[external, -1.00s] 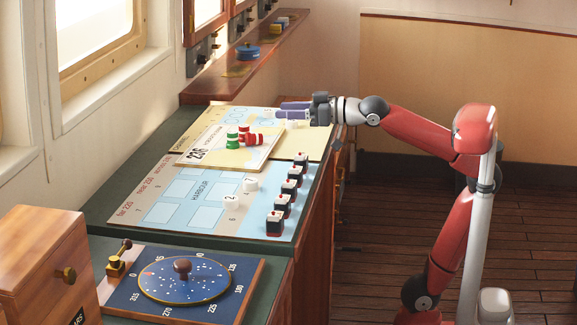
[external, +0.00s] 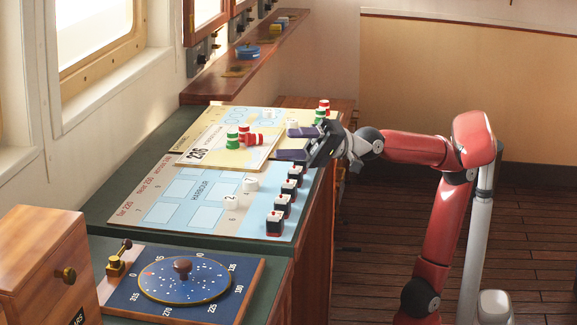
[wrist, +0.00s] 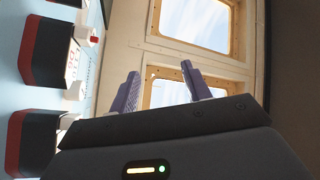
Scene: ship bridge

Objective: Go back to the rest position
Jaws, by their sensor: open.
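My gripper (external: 296,143) is open and empty, with its purple fingers apart over the right edge of the chart desk, near its far half. In the wrist view the two fingers of my gripper (wrist: 163,92) point toward the windows, with nothing between them. My red arm reaches in from the right, bent at the elbow. Several black, white and red ship blocks (external: 283,205) stand in a row along the desk's right edge, just nearer than my gripper. The wrist view shows some of these ship blocks (wrist: 45,52) large at the left. My gripper hides part of the row's far end.
The harbour chart (external: 199,190) carries two white numbered pieces (external: 231,202). Green and red pieces (external: 232,140) lie on a card behind it. More red and green pieces (external: 323,107) stand at the far right. A blue dial (external: 185,280) is in front. The floor at right is clear.

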